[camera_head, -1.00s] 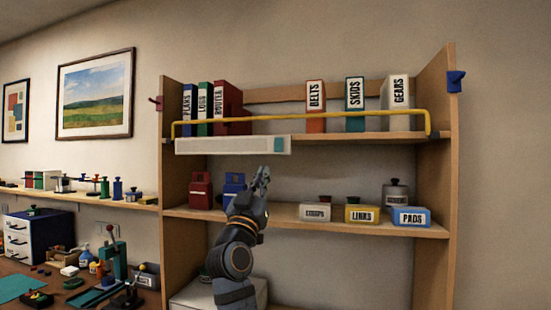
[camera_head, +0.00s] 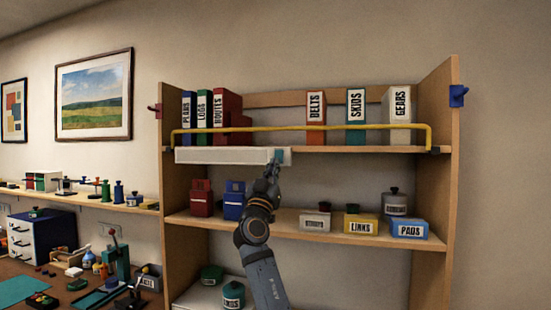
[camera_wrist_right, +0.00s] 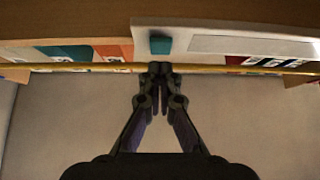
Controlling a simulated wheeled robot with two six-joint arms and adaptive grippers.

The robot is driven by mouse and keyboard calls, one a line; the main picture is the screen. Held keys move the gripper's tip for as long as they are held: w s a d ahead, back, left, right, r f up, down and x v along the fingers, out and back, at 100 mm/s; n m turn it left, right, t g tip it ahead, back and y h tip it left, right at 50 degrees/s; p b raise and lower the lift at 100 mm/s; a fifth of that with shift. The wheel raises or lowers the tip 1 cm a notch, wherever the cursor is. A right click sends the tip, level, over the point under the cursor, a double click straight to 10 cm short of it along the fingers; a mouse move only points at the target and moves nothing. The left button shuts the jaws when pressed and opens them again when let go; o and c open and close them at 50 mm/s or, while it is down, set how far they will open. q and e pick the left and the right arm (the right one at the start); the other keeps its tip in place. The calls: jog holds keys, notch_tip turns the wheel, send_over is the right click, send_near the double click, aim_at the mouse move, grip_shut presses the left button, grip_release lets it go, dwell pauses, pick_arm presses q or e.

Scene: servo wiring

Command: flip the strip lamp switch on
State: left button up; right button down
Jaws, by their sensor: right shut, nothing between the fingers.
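The strip lamp (camera_head: 222,156) is a long white bar under the front of the upper shelf. Its small teal switch (camera_head: 286,155) is at the bar's right end, partly behind my fingertips in the head view. My right gripper (camera_head: 275,159) is shut and empty, its tips pointing up at the switch end. In the right wrist view the shut fingertips (camera_wrist_right: 160,68) are just below the teal switch (camera_wrist_right: 160,45), lined up with it; a narrow gap shows in the picture, but I cannot tell whether they touch. My left gripper is not in view.
A yellow rail (camera_head: 340,127) runs along the upper shelf front, before the binders (camera_head: 227,105). The lower shelf (camera_head: 345,237) holds red and blue containers and labelled boxes such as LINKS (camera_head: 361,227). Free room lies between the shelves right of my gripper.

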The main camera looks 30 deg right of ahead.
jog(key=shift+w+d+f+p, duration=0.15)
jog(key=shift+w+d+p, duration=0.15)
jog(key=shift+w+d, duration=0.45)
